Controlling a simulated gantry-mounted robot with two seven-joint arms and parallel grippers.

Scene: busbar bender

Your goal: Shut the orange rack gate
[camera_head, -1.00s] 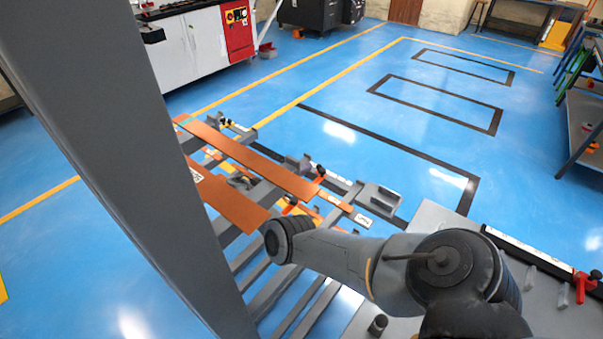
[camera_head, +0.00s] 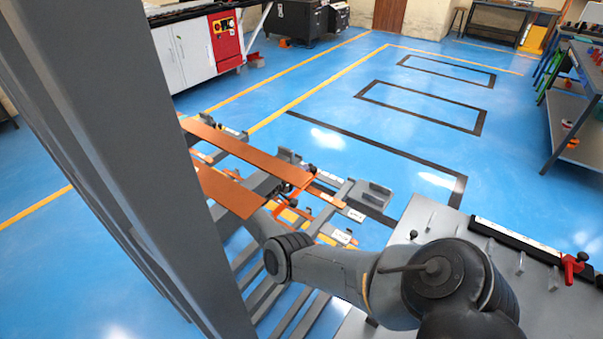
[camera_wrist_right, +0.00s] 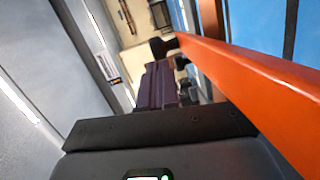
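The orange gate (camera_head: 299,193) shows as a thin orange bar at the near end of the rack (camera_head: 352,193), beside the ends of the copper bars. In the right wrist view an orange bar (camera_wrist_right: 255,85) runs close along the right side, beside the gripper. My right arm reaches in from the lower right, and my right gripper (camera_head: 284,189) is at the gate, small and partly hidden by its own arm. In the wrist view its dark body fills the bottom. I cannot tell whether it touches the bar or whether its fingers are open. My left gripper is out of view.
Flat copper bars (camera_head: 250,155) lie on the rack. A grey table (camera_head: 440,228) with a red clamp (camera_head: 571,268) stands at the right. My grey column blocks the left. Blue floor (camera_head: 330,95) is clear behind the rack.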

